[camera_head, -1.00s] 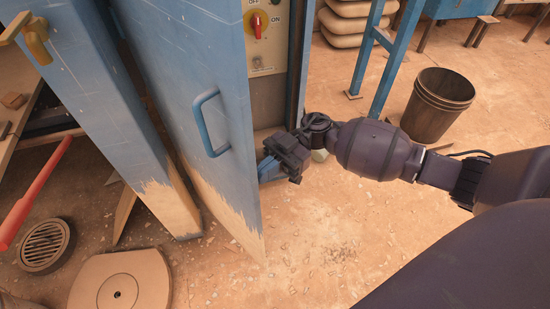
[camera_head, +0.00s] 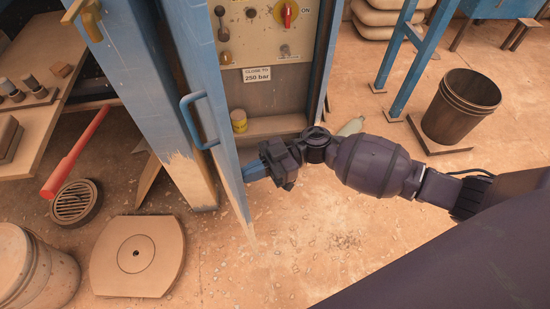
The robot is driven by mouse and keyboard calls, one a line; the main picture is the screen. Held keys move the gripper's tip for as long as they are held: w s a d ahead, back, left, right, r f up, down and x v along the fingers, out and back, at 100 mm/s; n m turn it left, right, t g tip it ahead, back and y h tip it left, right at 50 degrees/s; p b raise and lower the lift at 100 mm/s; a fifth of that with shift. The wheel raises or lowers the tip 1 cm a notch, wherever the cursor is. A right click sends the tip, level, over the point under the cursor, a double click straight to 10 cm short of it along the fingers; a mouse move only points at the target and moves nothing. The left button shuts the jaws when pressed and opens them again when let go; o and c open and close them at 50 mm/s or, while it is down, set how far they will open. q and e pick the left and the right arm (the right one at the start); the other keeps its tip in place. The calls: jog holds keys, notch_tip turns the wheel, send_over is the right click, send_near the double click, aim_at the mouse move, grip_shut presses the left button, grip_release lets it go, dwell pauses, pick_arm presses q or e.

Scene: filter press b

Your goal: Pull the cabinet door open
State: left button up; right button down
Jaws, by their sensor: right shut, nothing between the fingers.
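The blue cabinet door (camera_head: 213,110) stands well open and is seen nearly edge-on, with its blue bar handle (camera_head: 192,122) on its left face. The open cabinet shows a control panel (camera_head: 256,30) with a red knob, levers and a "250 bar" label, and a small yellow-topped item (camera_head: 239,121) on its bottom shelf. My right gripper (camera_head: 254,171) is shut and empty, on the inner side of the door near its lower part. Its fingertips are at the door's inner face; whether they touch it I cannot tell. My left gripper is not in view.
A dark bucket (camera_head: 460,106) stands on the right by blue legs. A round-cut plate (camera_head: 138,256), a drain grate (camera_head: 76,202), a red bar (camera_head: 76,155) and a pale bucket (camera_head: 38,270) are at left. The sandy floor ahead of the cabinet is clear.

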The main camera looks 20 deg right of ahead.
pick_arm(q)
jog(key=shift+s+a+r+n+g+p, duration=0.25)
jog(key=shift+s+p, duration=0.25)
jog(key=shift+p, duration=0.3)
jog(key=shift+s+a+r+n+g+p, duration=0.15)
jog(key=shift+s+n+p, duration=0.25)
jog(key=shift+p, duration=0.4)
pick_arm(e)
jog(key=a+m+t, duration=0.2)
jog(key=a+t, duration=0.2)
jog(key=a, duration=1)
jog(key=shift+w+a+m, duration=0.2)
jog(key=shift+w+m, duration=0.1)
jog(key=shift+w, duration=0.05)
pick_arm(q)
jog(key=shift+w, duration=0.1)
pick_arm(e)
jog(key=shift+d, duration=0.1)
